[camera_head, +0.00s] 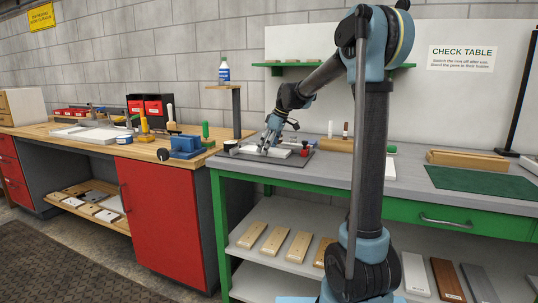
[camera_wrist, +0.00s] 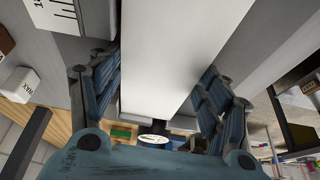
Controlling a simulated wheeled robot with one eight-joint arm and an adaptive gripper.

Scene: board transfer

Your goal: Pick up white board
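A long white board (camera_wrist: 160,50) fills the middle of the wrist view and runs between my gripper's two fingers. In the head view the white board (camera_head: 273,152) lies at the left end of the grey table, partly hidden by my gripper. My gripper (camera_head: 266,147) points down at it. In the wrist view my gripper (camera_wrist: 160,80) has its blue fingers wide apart, one close along each long edge of the board. Whether the fingers press on the edges is not clear.
A red-capped object (camera_head: 305,149) stands just right of the board. A wooden block (camera_head: 336,145) lies further right. The wooden workbench (camera_head: 140,148) with tools is at left. A small post shelf (camera_head: 236,105) with a bottle (camera_head: 224,70) rises behind. A green mat (camera_head: 480,183) is at right.

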